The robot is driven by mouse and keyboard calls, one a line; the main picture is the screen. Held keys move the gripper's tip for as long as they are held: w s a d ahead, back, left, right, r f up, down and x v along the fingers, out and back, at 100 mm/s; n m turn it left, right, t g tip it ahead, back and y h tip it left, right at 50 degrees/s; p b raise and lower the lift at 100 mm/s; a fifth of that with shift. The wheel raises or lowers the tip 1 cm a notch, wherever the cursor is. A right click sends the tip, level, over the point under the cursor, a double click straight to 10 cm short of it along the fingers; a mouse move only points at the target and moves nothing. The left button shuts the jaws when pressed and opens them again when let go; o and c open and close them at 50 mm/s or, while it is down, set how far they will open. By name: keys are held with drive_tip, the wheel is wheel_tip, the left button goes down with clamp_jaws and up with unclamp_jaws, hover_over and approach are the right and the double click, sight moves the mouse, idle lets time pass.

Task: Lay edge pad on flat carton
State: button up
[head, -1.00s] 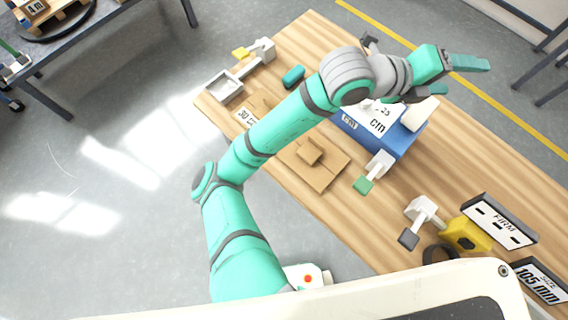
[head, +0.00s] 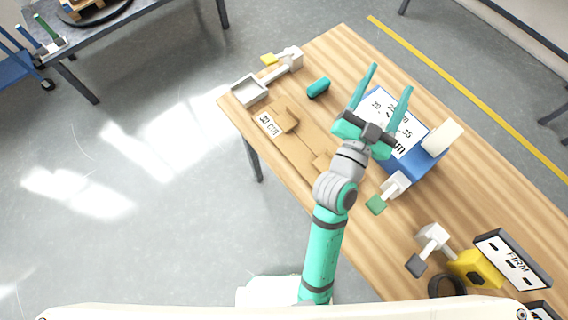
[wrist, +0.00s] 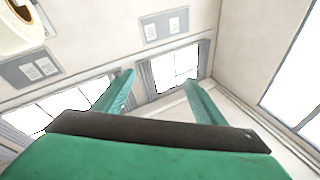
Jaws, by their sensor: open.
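A small brown piece (head: 287,118), perhaps the edge pad, lies on cardboard beside a "30 cm" label (head: 269,124). A similar small brown piece (head: 321,160) shows beside my wrist. I cannot tell which is the edge pad. My gripper (head: 389,80) is open, its two teal fingers spread and empty, above the blue box and to the right of the carton. In the wrist view the open fingers (wrist: 157,80) point at walls and windows, with no carton in sight.
A teal block (head: 318,87), a grey tray (head: 249,91), a green-ended tool (head: 376,204), a yellow device (head: 474,268) and a "FIRM" sign (head: 513,259) also occupy the table.

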drive_tip(key=s+a+f+n+y, duration=0.2)
drive_tip(key=s+a+f, duration=0.1)
drive_tip(key=a+f, duration=0.1)
drive_tip(key=s+a+f+n+y, duration=0.3)
drive_tip(key=s+a+f, duration=0.1)
drive_tip(key=f, duration=0.2)
drive_tip(key=s+a+f+n+y, duration=0.3)
drive_tip(key=a+f, duration=0.1)
drive_tip(key=f, duration=0.2)
drive_tip(key=shift+s+a+g, duration=0.2)
drive_tip(key=shift+s+g, duration=0.1)
drive_tip(key=shift+g, duration=0.1)
drive_tip(key=s+a+f+g+y, duration=0.1)
drive_tip(key=s+a+f, duration=0.1)
drive_tip(key=s+a, duration=0.3)
drive_tip(key=s+a+f+n+g+y, duration=0.1)
drive_tip(key=s+a+f, duration=0.2)
drive_tip(key=s, duration=1)
drive_tip(key=a, duration=0.2)
drive_tip(key=shift+a+f+y, duration=0.3)
